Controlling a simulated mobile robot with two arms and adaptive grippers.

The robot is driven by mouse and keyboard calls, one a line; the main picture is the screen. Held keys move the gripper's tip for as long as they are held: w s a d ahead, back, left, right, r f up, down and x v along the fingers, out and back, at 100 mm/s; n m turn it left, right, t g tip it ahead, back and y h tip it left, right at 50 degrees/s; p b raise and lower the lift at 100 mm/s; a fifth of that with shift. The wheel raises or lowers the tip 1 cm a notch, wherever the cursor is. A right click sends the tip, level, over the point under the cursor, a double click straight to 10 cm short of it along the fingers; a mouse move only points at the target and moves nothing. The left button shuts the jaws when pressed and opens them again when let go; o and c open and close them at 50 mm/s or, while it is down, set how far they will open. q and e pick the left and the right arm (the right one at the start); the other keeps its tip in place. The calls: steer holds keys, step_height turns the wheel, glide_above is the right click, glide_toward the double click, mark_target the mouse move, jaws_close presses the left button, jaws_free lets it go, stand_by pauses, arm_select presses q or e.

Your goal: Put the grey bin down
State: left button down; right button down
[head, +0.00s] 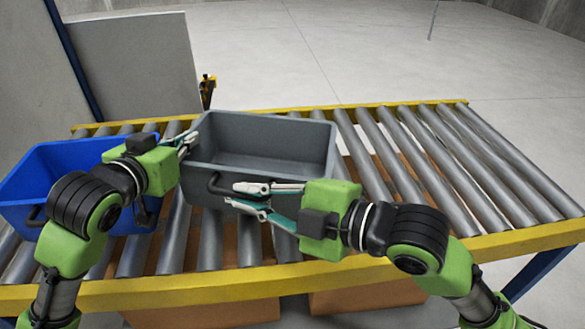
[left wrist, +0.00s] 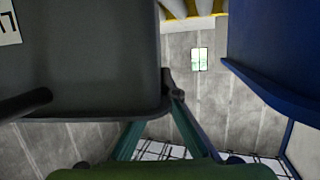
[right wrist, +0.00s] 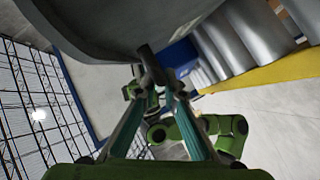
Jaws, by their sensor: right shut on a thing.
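The grey bin (head: 262,133) is empty and level over the roller conveyor in the head view; I cannot tell if its base touches the rollers. It fills the upper left of the left wrist view (left wrist: 85,60) and the top of the right wrist view (right wrist: 110,22). My right gripper (head: 236,195) is shut on the dark handle at its front side. My left gripper (head: 188,141) is at its left side, by the upper edge. One left finger is partly hidden behind the bin in the left wrist view, so its grip is unclear.
A blue bin (head: 32,172) stands at the conveyor's left end, close to my left arm. Bare rollers (head: 440,160) lie free right of the grey bin. A yellow rail (head: 420,257) runs along the front. Brown boxes (head: 365,296) show underneath.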

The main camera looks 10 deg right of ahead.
arm_select(q)
steer(key=shift+w+d+f+b, duration=0.1)
steer(key=shift+f+b, duration=0.35)
steer(key=shift+f, duration=0.05)
arm_select(e)
steer(key=shift+w+f, duration=0.1)
steer(key=shift+f, duration=0.55)
arm_select(q)
steer(key=shift+f+b, duration=0.6)
steer(key=shift+b, duration=0.05)
arm_select(e)
steer(key=shift+f, duration=0.65)
arm_select(q)
steer(key=c, duration=2.3)
jaws_free()
steer(key=shift+r, duration=0.1)
arm_select(e)
steer(key=c, duration=2.1)
jaws_free()
steer(key=shift+r, duration=0.15)
steer(key=shift+c, duration=0.2)
arm_select(q)
steer(key=v, duration=0.7)
steer(key=shift+s, duration=0.35)
arm_select(e)
step_height(320, 180, up, 10)
steer(key=shift+r, duration=0.1)
steer(key=shift+s, duration=0.2)
